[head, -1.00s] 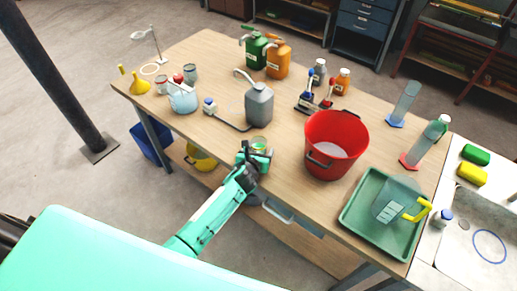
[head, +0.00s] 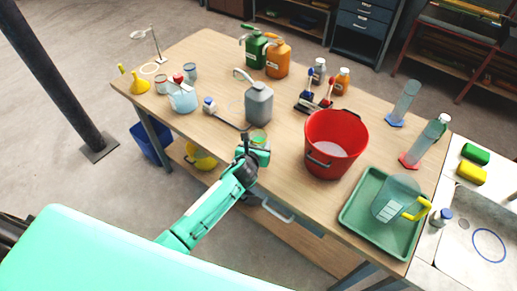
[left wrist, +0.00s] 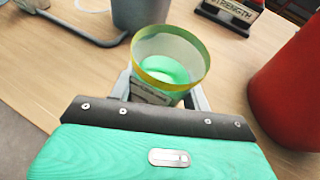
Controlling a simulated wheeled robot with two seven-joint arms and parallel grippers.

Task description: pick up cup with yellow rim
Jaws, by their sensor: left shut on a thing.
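The cup with the yellow rim (left wrist: 170,58) is between the fingers of my left gripper (left wrist: 168,92) in the left wrist view. It is clear with a yellow-green rim, a light green bottom inside and a label on its side. My left gripper is shut on it. In the head view the cup (head: 259,137) shows just beyond my left gripper (head: 256,148), near the front edge of the table; its lower part is hidden by the gripper. I cannot tell whether it touches the table. My right gripper is not in view.
A red bucket (head: 335,143) stands to the right of the cup on the wooden table (head: 220,70). A grey canister (head: 259,104) stands behind it. A green tray (head: 355,221) with a clear jug (head: 394,199) is at the right. Bare wood lies left of the cup.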

